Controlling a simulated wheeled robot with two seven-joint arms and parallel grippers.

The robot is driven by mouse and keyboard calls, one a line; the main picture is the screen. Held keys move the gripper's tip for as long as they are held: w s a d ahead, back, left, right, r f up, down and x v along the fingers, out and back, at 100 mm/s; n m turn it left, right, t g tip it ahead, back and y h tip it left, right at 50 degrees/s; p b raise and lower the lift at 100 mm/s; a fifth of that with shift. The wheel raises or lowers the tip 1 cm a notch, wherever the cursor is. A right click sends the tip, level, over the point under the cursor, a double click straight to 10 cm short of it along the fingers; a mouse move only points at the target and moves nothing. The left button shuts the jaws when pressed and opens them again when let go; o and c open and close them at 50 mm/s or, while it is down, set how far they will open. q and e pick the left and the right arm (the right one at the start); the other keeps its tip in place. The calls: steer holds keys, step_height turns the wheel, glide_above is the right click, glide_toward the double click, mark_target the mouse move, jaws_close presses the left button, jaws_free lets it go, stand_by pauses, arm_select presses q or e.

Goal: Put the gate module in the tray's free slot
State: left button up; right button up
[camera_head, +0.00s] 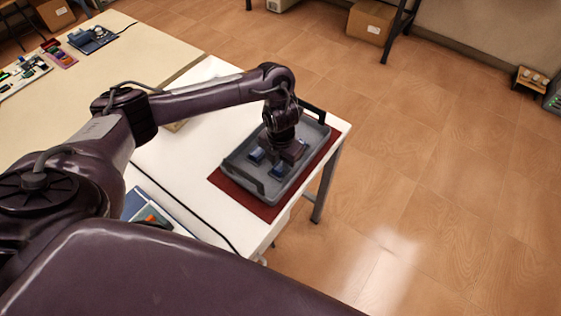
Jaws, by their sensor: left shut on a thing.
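A grey tray (240,166) with raised walls and dark handles stands on a dark red mat on the white table. My left gripper (283,161) reaches down into the tray and is shut on a small dark-and-blue piece, which I take for the gate module (278,170); the fingers and wrist cover much of it. Another small blue block (257,156) sits beside it in the tray. The slots are too small and too covered to tell apart, and I cannot tell whether the held piece is seated or just above the floor. My right gripper is out of view.
The red mat (265,211) reaches close to the table's right edge, with open floor beyond. A black cable (185,205) crosses the white table near a blue item with an orange part (150,217). Boards and small parts (25,72) lie on the far-left table.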

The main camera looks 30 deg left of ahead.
mark_target(281, 164)
arm_select(q)
steer(key=shift+f, duration=0.2)
steer(key=o, duration=1)
steer(key=shift+r, duration=0.1)
steer(key=shift+w+r+p, duration=0.1)
steer(key=shift+r+p, duration=0.2)
steer(key=shift+r, duration=0.2)
step_height(281, 164, up, 11)
steer(key=p, duration=0.3)
steer(key=shift+r, duration=0.15)
